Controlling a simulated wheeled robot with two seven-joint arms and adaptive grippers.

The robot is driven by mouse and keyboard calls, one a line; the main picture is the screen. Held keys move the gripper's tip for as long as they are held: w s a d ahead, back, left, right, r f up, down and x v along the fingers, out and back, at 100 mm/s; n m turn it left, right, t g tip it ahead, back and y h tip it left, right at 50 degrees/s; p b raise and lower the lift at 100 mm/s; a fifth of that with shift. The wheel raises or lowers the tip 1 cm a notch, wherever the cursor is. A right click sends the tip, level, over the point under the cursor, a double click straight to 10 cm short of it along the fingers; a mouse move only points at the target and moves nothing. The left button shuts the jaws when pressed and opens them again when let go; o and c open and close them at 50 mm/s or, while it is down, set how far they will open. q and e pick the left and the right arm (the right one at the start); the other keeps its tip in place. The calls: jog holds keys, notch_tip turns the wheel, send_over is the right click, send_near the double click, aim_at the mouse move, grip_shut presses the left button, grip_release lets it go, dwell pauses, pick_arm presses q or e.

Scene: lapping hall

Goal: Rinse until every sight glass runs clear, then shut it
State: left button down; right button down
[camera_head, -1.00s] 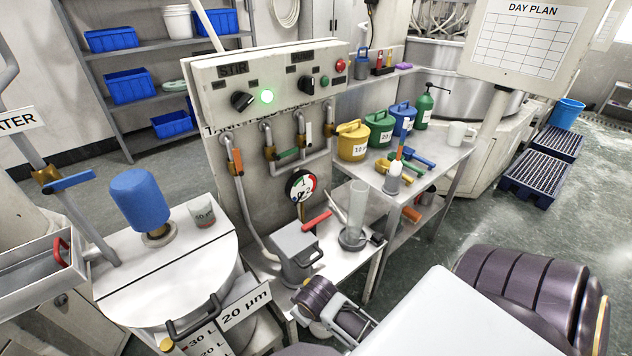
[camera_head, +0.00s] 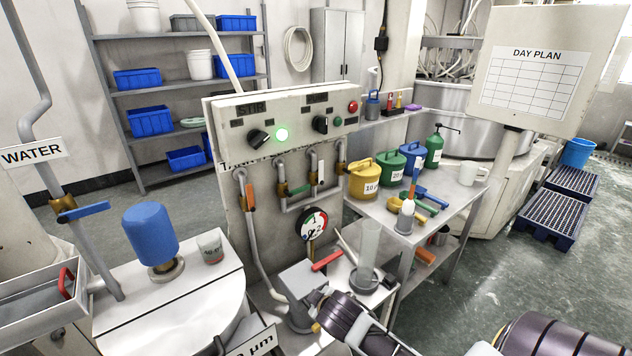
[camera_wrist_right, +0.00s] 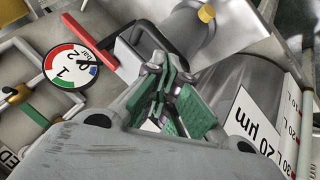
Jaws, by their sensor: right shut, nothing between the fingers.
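My right gripper (camera_wrist_right: 163,92) is shut and empty in the right wrist view, its green-padded fingers together. In the head view, my right arm reaches in at the bottom, over part of the grey box with a red lever (camera_head: 327,261). Behind it, a panel (camera_head: 232,150) carries pipes with an orange-handled valve (camera_head: 250,197), a green-handled valve (camera_head: 298,190) and a white-handled valve (camera_head: 321,172). A round gauge (camera_head: 314,224) sits below. A blue-handled water valve (camera_head: 82,211) is at left. I cannot clearly make out a sight glass. My left gripper is not in view.
A white-topped tank (camera_head: 160,302) bears a blue cylinder (camera_head: 150,233) and a cup (camera_head: 210,246). A clear measuring cylinder (camera_head: 368,250) stands beside the box. A bench (camera_head: 455,202) at right holds coloured cans and tools. Open floor (camera_head: 480,270) lies beyond it.

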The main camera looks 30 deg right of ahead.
jog(key=w+d+r+n+t, duration=0.5)
jog(key=w+r, duration=0.5)
jog(key=r, duration=0.1)
jog(key=w+d+r+n+t, duration=0.4)
jog(key=w+d+r+n, duration=0.1)
jog(key=w+r, duration=0.4)
jog(key=shift+w+d+r+n+t+h, duration=0.3)
jog(key=shift+w+d+r+n+t, duration=0.1)
jog(key=shift+d+r, duration=0.4)
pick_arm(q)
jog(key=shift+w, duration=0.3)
pick_arm(e)
jog(key=shift+w, duration=0.15)
